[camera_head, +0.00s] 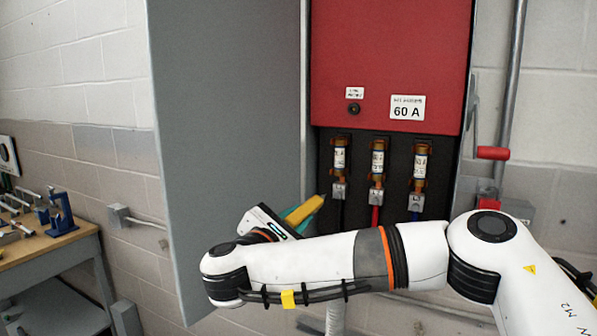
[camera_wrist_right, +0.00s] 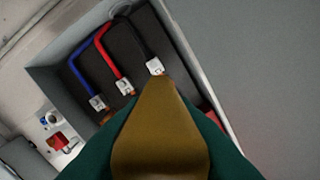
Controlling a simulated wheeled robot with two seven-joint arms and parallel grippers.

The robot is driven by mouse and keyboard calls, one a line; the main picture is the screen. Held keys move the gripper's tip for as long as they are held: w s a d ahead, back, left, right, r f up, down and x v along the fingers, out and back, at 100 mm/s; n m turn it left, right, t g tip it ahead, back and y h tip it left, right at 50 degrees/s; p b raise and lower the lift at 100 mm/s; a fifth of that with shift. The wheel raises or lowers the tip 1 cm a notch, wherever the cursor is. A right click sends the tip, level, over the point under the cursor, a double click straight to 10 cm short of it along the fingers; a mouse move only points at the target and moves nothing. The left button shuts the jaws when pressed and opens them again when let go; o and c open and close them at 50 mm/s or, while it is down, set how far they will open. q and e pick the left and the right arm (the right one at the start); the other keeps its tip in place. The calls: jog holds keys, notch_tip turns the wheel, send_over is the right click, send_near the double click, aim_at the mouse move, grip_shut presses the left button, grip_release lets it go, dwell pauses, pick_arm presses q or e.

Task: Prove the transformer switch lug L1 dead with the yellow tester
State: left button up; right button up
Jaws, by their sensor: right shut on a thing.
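The yellow tester (camera_head: 304,210) is held in my right gripper (camera_head: 292,219), whose teal fingers are closed around it. In the right wrist view the tester (camera_wrist_right: 160,130) points up at the lug with the black cable (camera_wrist_right: 155,67), and its tip overlaps that lug's lower edge. In the head view this lug (camera_head: 339,191) is the leftmost, with the tip just left of it; I cannot tell whether they touch. The red-cable lug (camera_head: 376,196) and blue-cable lug (camera_head: 416,203) are beside it. Lug lettering is unreadable. My left gripper is out of view.
The red switch cover (camera_head: 390,50) is above several amber fuses (camera_head: 378,158). The open grey door (camera_head: 225,130) stands close left of my right gripper. A red handle (camera_head: 493,153) is at right. A workbench (camera_head: 40,245) with tools is far left.

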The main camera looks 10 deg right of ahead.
jog(key=shift+f, duration=0.5)
jog(key=shift+w+d+r+p, duration=0.15)
jog(key=shift+w+d+p, duration=0.25)
jog(key=shift+p, duration=0.5)
jog(key=p+x, duration=0.4)
jog(key=shift+f+p+x, duration=0.2)
jog(key=shift+p+x, duration=0.9)
jog(key=shift+x, duration=0.2)
jog(key=shift+w+d+b, duration=0.25)
jog(key=shift+w+b, duration=0.3)
jog(key=shift+b, duration=0.3)
jog(key=shift+b, duration=1.35)
dwell(2.7)
